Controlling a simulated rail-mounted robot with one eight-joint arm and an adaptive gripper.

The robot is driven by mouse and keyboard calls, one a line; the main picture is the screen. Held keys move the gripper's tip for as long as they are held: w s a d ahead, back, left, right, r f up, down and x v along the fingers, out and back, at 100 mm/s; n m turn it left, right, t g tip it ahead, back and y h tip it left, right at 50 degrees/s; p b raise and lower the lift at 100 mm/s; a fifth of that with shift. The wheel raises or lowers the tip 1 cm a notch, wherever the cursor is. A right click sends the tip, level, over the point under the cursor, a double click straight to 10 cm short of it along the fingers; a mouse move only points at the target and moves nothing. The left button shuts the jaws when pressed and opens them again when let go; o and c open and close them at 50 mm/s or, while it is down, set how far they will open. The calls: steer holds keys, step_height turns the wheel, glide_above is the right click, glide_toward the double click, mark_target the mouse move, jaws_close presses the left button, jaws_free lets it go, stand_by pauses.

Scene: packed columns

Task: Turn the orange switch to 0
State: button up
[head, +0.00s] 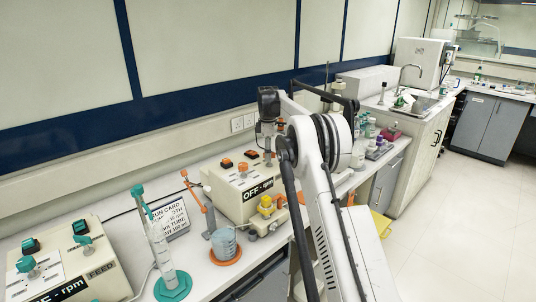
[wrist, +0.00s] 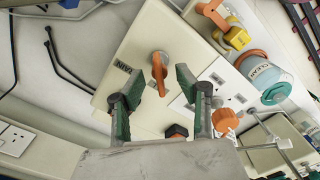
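My gripper (wrist: 158,84) is open, with one green-padded finger on each side of the switch's lower end. No clear contact shows, and the finger height above the panel cannot be told. In the head view my gripper (head: 267,146) hangs over the back right of the cream control box (head: 222,190), whose display reads OFF - rpm. There my gripper and arm obscure the switch area.
A second orange knob (wrist: 225,121) and a dark-and-orange button (wrist: 177,131) sit near my right finger. A yellow valve (head: 266,206) and a blue beaker (head: 223,243) stand in front of the box. A teal-controlled box (head: 95,252) stands at front left.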

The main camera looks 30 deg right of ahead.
steer(key=shift+r, duration=0.1)
step_height(320, 180, up, 12)
stand_by(0.5)
stand_by(0.5)
steer(key=s+a+r+m+t, duration=0.2)
steer(key=s+a+r+m, duration=0.1)
steer(key=s+a+r, duration=0.6)
steer(key=s+a+r+m+t+b, duration=0.1)
steer(key=s+a+r+m, duration=0.15)
steer(key=s, duration=0.35)
steer(key=s+a+r+m+t, duration=0.1)
steer(key=s+a, duration=0.3)
steer(key=s, duration=0.2)
steer(key=s+a+f+m+t+b, duration=0.1)
steer(key=s+a+f, duration=0.2)
steer(key=s, duration=0.5)
steer(key=s+a+f+m, duration=0.2)
steer(key=s+a, duration=0.1)
steer(key=s, duration=0.6)
steer(key=s+a+f+m+t, duration=0.2)
steer(key=s+a+f+m, duration=0.1)
steer(key=s+f, duration=1)
steer(key=shift+s+a, duration=0.25)
steer(key=shift+s, duration=0.4)
